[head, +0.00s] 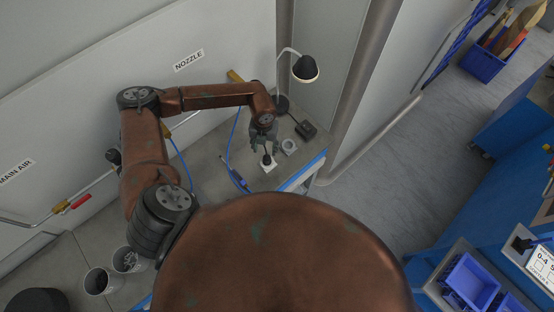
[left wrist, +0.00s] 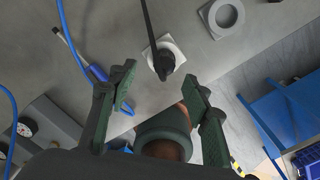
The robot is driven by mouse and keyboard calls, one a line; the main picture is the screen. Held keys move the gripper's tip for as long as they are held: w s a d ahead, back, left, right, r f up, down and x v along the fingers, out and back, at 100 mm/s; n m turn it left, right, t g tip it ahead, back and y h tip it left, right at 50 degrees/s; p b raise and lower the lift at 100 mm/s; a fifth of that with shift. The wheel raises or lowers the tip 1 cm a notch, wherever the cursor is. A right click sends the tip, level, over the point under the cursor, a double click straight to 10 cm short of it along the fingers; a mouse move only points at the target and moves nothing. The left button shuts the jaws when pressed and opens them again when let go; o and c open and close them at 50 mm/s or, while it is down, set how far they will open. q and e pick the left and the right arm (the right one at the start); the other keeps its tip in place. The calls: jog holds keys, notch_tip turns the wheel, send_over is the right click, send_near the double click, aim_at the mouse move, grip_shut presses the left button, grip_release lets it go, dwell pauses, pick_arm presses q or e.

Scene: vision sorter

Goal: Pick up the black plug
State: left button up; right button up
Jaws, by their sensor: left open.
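The black plug (head: 267,159) sits on a small white square plate (head: 269,167) on the grey bench top in the head view. In the left wrist view the plug (left wrist: 164,64) stands on the pale plate (left wrist: 178,48), with a black cord running up from it. My left gripper (head: 264,147) is just above and beside the plug. In the left wrist view its green fingers (left wrist: 158,80) are spread apart, with the plug beyond their tips and nothing between them. My right gripper is not in view.
A grey ring (head: 288,146) lies right of the plug, with a dark box (head: 306,129) and a lamp (head: 305,69) behind. A blue hose (head: 233,130) and a blue-handled tool (head: 238,180) lie to the left. The bench's right edge (head: 304,172) is close.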

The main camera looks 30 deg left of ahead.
aim_at(267, 155)
pick_arm(q)
notch_tip(267, 155, down, 3)
jog(key=shift+d+r+p, duration=0.15)
jog(key=shift+p, duration=0.4)
jog(key=f, duration=0.1)
jog(key=f+p, duration=0.1)
jog(key=f, duration=0.1)
jog(key=shift+d+f, duration=0.25)
jog(key=shift+f, duration=0.45)
jog(key=c, duration=0.6)
grip_shut()
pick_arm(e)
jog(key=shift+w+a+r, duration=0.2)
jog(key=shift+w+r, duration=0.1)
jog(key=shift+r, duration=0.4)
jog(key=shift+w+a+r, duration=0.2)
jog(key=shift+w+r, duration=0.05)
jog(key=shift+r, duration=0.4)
